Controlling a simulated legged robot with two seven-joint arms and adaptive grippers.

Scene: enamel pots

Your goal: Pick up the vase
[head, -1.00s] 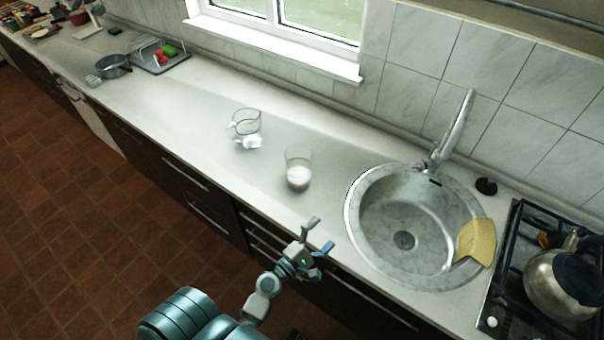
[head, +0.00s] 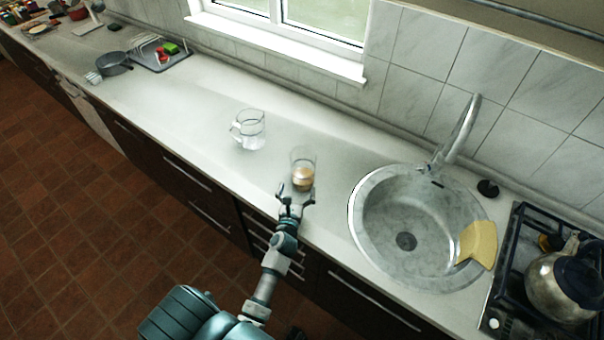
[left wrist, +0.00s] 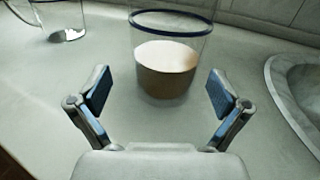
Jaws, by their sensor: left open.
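No thing is plainly a vase; the nearest candidate is a clear straight-sided glass vessel (head: 303,171) with tan contents, standing upright on the counter left of the sink. In the left wrist view the vessel (left wrist: 168,68) has a dark blue rim band and stands straight ahead. My left gripper (head: 297,194) is at the vessel's near side. In the left wrist view the gripper (left wrist: 159,84) is open and empty, its fingers spread toward either side of the vessel. My right gripper is not in view.
A clear glass mug (head: 250,130) with a handle stands behind and left of the vessel. A round sink (head: 372,235) with a tap (head: 460,130) lies to the right, a kettle (head: 560,285) on the stove beyond. A pan (head: 115,64) is far left. The counter between is clear.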

